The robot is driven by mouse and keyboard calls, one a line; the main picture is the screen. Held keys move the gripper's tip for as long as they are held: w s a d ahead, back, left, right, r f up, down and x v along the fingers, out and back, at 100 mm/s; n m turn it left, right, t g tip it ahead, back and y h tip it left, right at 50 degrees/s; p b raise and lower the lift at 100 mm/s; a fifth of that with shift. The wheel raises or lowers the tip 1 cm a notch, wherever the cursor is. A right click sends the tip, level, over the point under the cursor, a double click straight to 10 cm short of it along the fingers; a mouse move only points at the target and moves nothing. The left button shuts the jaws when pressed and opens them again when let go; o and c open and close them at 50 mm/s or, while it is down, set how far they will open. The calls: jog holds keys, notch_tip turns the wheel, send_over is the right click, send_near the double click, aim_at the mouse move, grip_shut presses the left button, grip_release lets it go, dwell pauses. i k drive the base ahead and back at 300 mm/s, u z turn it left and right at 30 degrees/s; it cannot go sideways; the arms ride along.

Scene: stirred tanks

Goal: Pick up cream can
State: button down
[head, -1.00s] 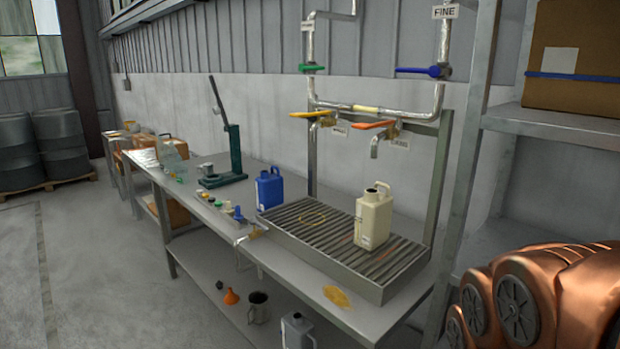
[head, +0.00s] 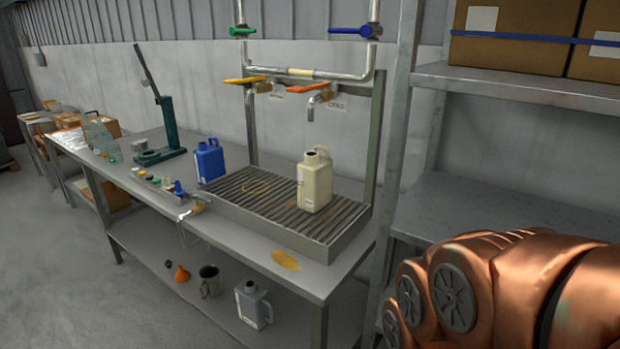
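The cream can (head: 316,182) stands upright on the slatted drain grate (head: 254,212) on the bench, right of its middle. Its neck is open at the top and its handle is at the upper right. An orange-handled tap (head: 311,89) is on the pipe behind and above it. My copper-coloured arm fills the lower right corner, well apart from the can. My gripper is not in view.
A blue can (head: 208,162) stands at the grate's left end. Small caps and a green lever press (head: 168,125) are further left. A grey can (head: 252,305), a mug (head: 209,281) and an orange funnel (head: 182,273) are on the lower shelf. A metal rack (head: 405,150) stands right.

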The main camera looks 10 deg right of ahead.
aim_at(315, 173)
jog(key=z, duration=0.95)
jog(key=k, duration=0.4)
jog(key=u, duration=1.35)
